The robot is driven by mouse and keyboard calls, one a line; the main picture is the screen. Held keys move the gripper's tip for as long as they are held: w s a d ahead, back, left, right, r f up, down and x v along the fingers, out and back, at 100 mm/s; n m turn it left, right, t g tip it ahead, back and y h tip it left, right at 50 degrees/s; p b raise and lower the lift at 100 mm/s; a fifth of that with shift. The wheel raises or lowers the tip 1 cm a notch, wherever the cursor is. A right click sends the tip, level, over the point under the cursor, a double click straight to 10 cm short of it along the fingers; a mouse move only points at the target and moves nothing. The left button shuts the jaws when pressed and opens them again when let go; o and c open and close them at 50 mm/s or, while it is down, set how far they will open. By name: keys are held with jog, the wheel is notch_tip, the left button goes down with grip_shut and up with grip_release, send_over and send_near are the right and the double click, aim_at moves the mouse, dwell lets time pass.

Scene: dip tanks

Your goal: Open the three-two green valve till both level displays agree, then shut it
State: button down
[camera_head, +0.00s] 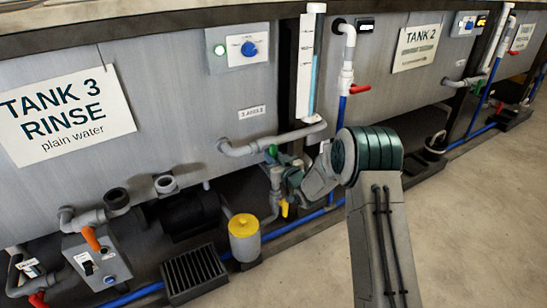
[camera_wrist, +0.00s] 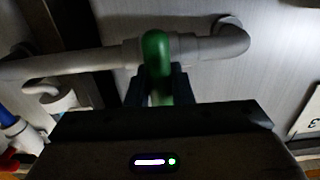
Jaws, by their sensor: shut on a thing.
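In the head view the green handle (camera_head: 272,151) shows as a small patch by my gripper (camera_head: 285,168), under the pipe between tanks 3 and 2. A white level gauge (camera_head: 305,70) with a blue column stands between those tanks. A small dark display (camera_head: 366,26) is on tank 2, too small to read. The valve's exact opening cannot be told.
Tank 3 carries a rinse sign (camera_head: 65,115), and tank 2 its own sign (camera_head: 416,48). A red-handled valve (camera_head: 360,89) is right of the gauge. A yellow-topped canister (camera_head: 243,226) and black grate (camera_head: 194,272) stand below left. Floor is clear at right.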

jog(key=shift+f, duration=0.1)
jog(key=c, duration=1.3)
grip_release()
jog(key=p+v, duration=0.3)
jog(key=v, duration=1.1)
jog(key=shift+w, duration=0.1)
